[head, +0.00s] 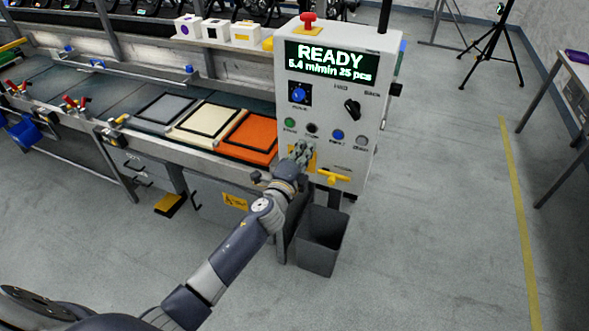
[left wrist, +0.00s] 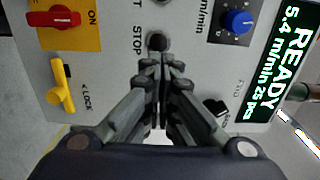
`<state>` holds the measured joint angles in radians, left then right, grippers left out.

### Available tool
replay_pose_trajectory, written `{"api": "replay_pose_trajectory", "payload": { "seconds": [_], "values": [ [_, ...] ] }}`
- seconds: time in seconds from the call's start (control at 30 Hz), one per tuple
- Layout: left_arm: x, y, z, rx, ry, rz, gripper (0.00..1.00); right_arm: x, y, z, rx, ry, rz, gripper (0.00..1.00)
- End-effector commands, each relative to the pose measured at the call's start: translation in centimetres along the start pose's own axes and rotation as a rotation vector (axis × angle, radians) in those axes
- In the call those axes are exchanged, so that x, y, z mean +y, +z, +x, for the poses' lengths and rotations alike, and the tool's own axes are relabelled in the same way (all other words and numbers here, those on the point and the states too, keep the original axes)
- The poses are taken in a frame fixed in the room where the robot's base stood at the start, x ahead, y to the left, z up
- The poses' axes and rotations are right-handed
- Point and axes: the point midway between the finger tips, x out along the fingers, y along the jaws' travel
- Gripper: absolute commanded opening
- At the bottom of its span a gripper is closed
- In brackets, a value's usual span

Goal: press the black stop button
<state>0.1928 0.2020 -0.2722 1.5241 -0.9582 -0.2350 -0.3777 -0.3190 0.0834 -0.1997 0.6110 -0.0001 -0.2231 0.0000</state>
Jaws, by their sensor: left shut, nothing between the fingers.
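The black stop button (head: 312,128) sits on the front of the white control box (head: 375,85), between a green button and a blue button. In the left wrist view the black button (left wrist: 157,42) lies beside the word STOP, just beyond my fingertips. My left gripper (head: 302,148) is shut and empty, in front of the box a little below the button row. In the left wrist view its closed fingertips (left wrist: 162,63) point at the button. I cannot tell whether they touch it. My right gripper is not in view.
A blue knob (head: 298,94), a black selector (head: 352,108), a yellow lock lever (head: 333,177) and a red mushroom button (head: 308,19) are on the box. The display reads READY. A conveyor with framed panels (head: 204,122) runs left. A grey bin (head: 320,240) stands below.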

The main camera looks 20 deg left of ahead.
Motion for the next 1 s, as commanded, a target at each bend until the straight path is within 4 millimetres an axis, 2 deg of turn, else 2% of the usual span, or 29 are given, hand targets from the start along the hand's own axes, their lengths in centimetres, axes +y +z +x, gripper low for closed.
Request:
{"api": "replay_pose_trajectory", "payload": {
  "seconds": [0.33,0.5,0.7,1.0],
  "values": [
    [0.3,0.0,-5.3,0.001,0.002,0.001,0.00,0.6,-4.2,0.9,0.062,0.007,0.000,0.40],
    [0.2,0.0,-6.8,0.000,0.001,-0.001,0.00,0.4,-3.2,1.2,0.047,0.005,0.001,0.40],
    [0.1,0.0,-7.2,0.000,0.002,0.000,0.00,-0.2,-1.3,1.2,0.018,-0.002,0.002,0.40],
    [0.1,0.0,-7.2,0.000,0.001,0.000,0.00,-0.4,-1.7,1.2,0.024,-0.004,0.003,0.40]
  ]
}}
